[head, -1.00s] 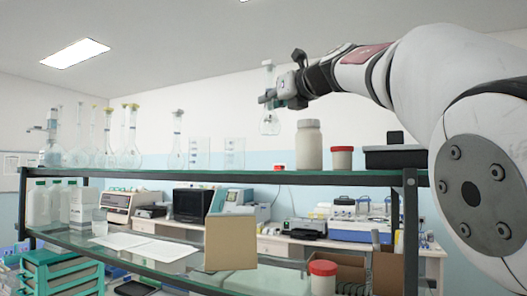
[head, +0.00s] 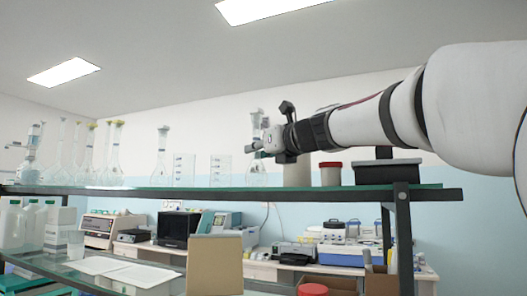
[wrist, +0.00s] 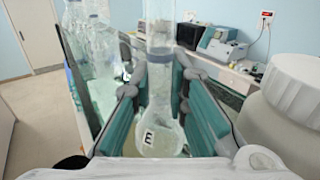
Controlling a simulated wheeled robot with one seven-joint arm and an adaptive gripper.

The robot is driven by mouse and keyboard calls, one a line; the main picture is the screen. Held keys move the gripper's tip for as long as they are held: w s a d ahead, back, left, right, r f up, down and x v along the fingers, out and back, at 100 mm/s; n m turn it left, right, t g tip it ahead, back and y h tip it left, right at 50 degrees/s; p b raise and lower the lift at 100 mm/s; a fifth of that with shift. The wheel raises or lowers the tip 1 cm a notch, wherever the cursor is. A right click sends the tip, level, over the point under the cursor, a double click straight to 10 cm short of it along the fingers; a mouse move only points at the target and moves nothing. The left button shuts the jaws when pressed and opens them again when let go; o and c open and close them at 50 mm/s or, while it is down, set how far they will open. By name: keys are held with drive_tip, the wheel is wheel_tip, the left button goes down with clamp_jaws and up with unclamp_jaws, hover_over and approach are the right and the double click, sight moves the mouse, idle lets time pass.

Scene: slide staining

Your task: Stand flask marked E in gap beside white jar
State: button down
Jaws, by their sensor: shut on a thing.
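The flask marked E (wrist: 160,140) is clear glass with a round bulb and long neck. Its label faces the wrist camera. My gripper (wrist: 158,110) is shut on its neck, with a teal pad on each side. In the head view my gripper (head: 264,146) holds the flask (head: 256,174) upright, its bulb low at the glass shelf; I cannot tell whether it touches. The white jar (head: 297,173) stands just right of the flask, its upper part hidden by my gripper. In the wrist view the white jar (wrist: 295,100) is close on the right.
Glass beakers (head: 221,170) and several flasks (head: 162,155) stand left on the shelf (head: 340,190). A red-lidded jar (head: 330,174) and a black box (head: 388,172) stand right. Bare shelf shows between the nearer beaker and the held flask.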

drive_tip(key=c, duration=1.6)
unclamp_jaws()
drive_tip(key=shift+f, duration=0.1)
drive_tip(key=shift+o, duration=0.2)
drive_tip(key=shift+s+d, duration=0.15)
drive_tip(key=v, duration=1.1)
drive_tip(key=shift+s+d, duration=0.2)
drive_tip(key=shift+s, duration=0.05)
